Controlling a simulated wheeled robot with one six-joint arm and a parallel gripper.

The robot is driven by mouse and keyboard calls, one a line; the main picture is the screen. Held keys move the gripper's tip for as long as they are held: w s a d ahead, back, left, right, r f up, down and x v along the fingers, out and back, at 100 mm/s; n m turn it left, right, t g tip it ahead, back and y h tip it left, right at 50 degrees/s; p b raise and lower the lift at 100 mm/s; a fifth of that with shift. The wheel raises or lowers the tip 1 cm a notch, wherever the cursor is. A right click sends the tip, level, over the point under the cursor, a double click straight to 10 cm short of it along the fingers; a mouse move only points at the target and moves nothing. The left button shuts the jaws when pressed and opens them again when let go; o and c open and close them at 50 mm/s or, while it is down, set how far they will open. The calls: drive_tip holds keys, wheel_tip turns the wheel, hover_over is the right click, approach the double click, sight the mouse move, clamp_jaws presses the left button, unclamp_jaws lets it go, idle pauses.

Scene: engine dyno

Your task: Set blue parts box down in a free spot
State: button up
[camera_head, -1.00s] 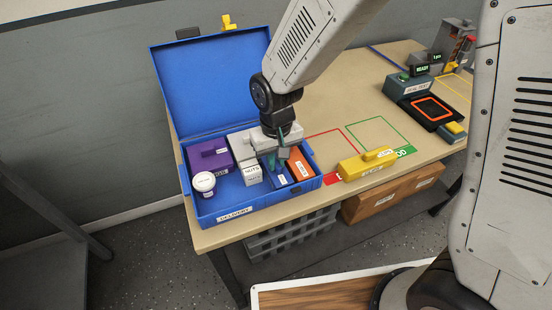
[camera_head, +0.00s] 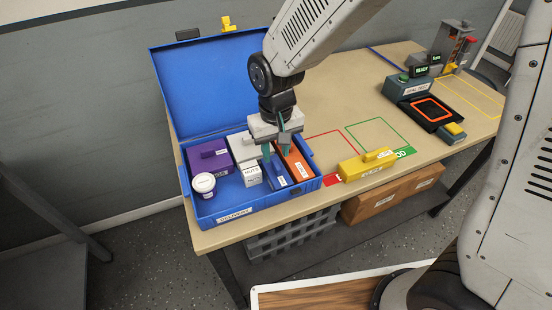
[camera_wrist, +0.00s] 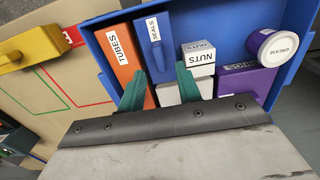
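The small blue parts box (camera_head: 280,181), labelled SEALS, lies in the open blue delivery case (camera_head: 205,213); it also shows in the wrist view (camera_wrist: 149,33). It sits beside the orange TUBES box (camera_head: 298,165) and near the white NUTS box (camera_head: 251,174). My gripper (camera_head: 277,153) is just above the blue box. In the wrist view its two teal fingers (camera_wrist: 160,72) are spread apart, one on each side of the blue box's line, with the raised handle between them. No contact with the handle shows. The near end of the box is partly hidden by the gripper.
The case also holds a purple box (camera_head: 208,157) and a white GREASE tub (camera_head: 203,184). A yellow box (camera_head: 367,167) sits near the table's front edge, by red and green outlined areas. A dark test station (camera_head: 430,108) stands at right. Bare tabletop (camera_head: 330,95) lies behind the outlines.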

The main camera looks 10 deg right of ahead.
sight(276, 163)
wheel_tip(276, 163, up, 8)
drive_tip(key=s+d+r+m, duration=0.1)
drive_tip(key=s+d+r, duration=0.25)
drive_tip(key=d, duration=0.25)
drive_tip(key=s+d+r, duration=0.3)
drive_tip(key=d+r, duration=0.1)
drive_tip(key=d, duration=0.2)
drive_tip(key=s+d+r+m+t, duration=0.1)
drive_tip(key=s+d+r+m, duration=0.1)
drive_tip(key=s+d, duration=0.6)
drive_tip(key=s, duration=0.5)
drive_tip(key=shift+d+r, duration=0.25)
drive_tip(key=shift+d, duration=0.15)
